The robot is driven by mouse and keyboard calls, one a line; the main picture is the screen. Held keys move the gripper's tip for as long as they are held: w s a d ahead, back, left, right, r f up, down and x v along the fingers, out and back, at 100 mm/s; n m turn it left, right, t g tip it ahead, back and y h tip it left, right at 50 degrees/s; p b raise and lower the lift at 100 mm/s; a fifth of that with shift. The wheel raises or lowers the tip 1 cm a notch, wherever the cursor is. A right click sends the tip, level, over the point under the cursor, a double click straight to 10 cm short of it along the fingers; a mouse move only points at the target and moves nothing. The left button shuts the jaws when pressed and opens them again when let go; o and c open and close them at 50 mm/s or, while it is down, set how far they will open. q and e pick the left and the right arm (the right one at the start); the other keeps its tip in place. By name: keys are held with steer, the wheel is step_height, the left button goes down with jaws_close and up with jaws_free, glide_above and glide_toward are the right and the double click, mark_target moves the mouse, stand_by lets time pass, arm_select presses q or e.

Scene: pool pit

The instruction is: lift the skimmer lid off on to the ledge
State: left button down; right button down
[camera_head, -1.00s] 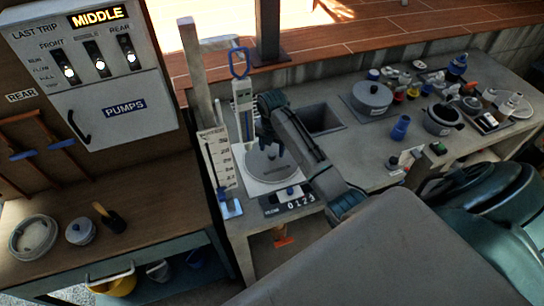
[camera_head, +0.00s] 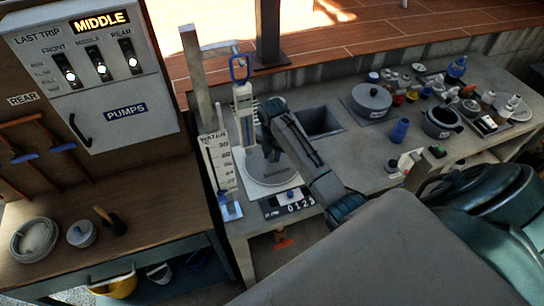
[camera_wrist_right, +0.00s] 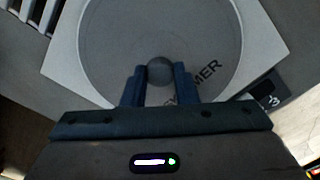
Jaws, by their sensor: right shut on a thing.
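The skimmer lid (camera_head: 258,172) is a round grey disc on a white square surround (camera_head: 252,190) at the left end of the ledge. In the right wrist view the lid (camera_wrist_right: 110,45) carries dark lettering and a small round knob (camera_wrist_right: 159,70). My right gripper (camera_wrist_right: 159,78) has its two blue fingers on either side of the knob and is shut on it. In the head view my right arm partly covers the lid. The lid looks flat within its surround; I cannot tell whether there is a gap beneath it. My left gripper is not in view.
A blue-handled gauge (camera_head: 242,110) and a ruled water-level board (camera_head: 219,165) stand close left of the lid. A counter box (camera_head: 290,203) sits in front. A square opening (camera_head: 320,120), a lidded grey pot (camera_head: 371,100) and a blue cup (camera_head: 400,130) lie to the right.

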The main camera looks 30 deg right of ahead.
mark_target(272, 156)
step_height(272, 156, up, 7)
steer(key=b, duration=0.3)
steer(key=shift+f, duration=0.1)
step_height(272, 156, up, 3)
steer(key=shift+r+p, duration=0.15)
steer(key=shift+p, duration=0.95)
